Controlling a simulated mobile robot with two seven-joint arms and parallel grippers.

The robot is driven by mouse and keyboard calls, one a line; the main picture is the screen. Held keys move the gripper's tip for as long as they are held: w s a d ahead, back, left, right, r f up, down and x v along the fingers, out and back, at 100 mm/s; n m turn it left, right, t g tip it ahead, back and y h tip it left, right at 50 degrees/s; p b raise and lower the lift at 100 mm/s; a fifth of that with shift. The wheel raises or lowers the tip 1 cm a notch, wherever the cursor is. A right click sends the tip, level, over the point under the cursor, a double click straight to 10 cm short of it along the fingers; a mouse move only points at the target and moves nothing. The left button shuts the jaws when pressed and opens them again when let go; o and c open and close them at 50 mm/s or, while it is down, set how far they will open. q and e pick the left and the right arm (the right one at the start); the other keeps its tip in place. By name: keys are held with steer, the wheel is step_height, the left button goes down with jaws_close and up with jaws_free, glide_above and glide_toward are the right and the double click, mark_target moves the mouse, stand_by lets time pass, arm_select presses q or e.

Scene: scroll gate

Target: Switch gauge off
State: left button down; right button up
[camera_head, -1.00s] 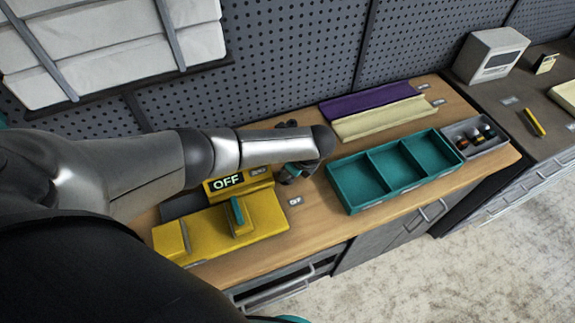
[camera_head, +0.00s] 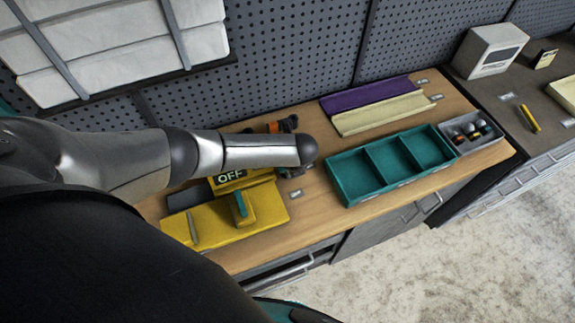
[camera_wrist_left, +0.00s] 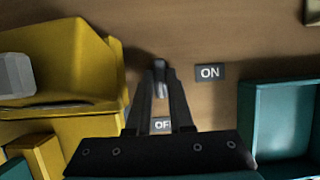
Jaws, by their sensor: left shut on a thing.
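The yellow gauge housing (camera_head: 262,180) has a display (camera_head: 231,177) reading OFF, partly covered by my left arm. In the left wrist view the housing (camera_wrist_left: 75,70) is at the left. My left gripper (camera_wrist_left: 160,80) is shut on a small grey switch lever (camera_wrist_left: 160,70) that stands between its fingertips. An ON label (camera_wrist_left: 210,72) is to the right of the lever, and an OFF label (camera_wrist_left: 162,125) is partly hidden between the fingers. In the head view my left gripper (camera_head: 290,172) is mostly hidden under the forearm. My right gripper is not in view.
A yellow fixture (camera_head: 212,228) with a teal handle (camera_head: 239,205) is in front of the gauge. A teal tray (camera_head: 353,198) with three compartments is to the right. Purple and cream channels (camera_head: 382,115) lie behind it. A grey bin (camera_head: 480,147) holds small parts.

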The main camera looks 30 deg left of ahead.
arm_select(q)
steer(key=shift+d, duration=0.1)
steer(key=c, duration=0.8)
jaws_free()
steer(key=shift+s+r, duration=0.1)
steer(key=shift+r, duration=0.2)
steer(key=p+v, duration=0.1)
steer(key=v, duration=1.3)
steer(key=shift+r, duration=0.3)
steer(key=shift+s+d+f, duration=0.1)
